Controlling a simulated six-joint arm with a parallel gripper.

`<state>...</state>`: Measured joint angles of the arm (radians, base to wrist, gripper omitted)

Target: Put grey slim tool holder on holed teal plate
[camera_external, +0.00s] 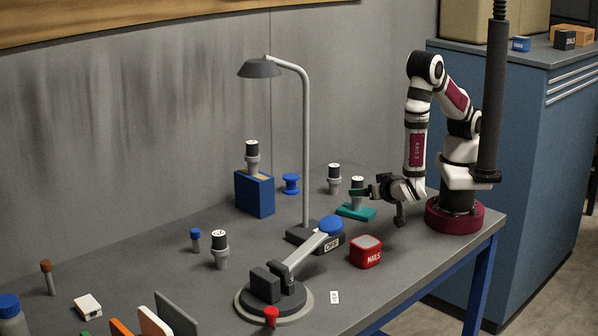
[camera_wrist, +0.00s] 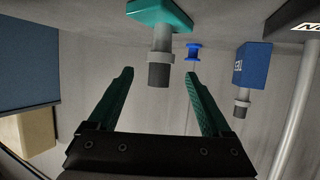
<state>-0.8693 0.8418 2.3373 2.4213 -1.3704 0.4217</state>
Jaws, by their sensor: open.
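The teal plate (camera_external: 352,214) lies flat on the table near my base and also shows at the top of the wrist view (camera_wrist: 172,12), which is upside down. A slim grey tool holder (camera_external: 357,200) with a dark top stands upright on it; in the wrist view the holder (camera_wrist: 160,42) meets the plate. Its lower end and any hole under it are hidden. My gripper (camera_external: 366,193) is open beside the holder's upper part. In the wrist view the holder's dark top shows between the teal fingertips (camera_wrist: 159,74), with visible gaps on both sides.
Other holders stand behind the plate (camera_external: 334,184), on a blue box (camera_external: 254,195) and at front left (camera_external: 221,258). A blue spool (camera_external: 291,184), lamp pole (camera_external: 306,150), lever device (camera_external: 275,300) and red box (camera_external: 366,253) stand nearby.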

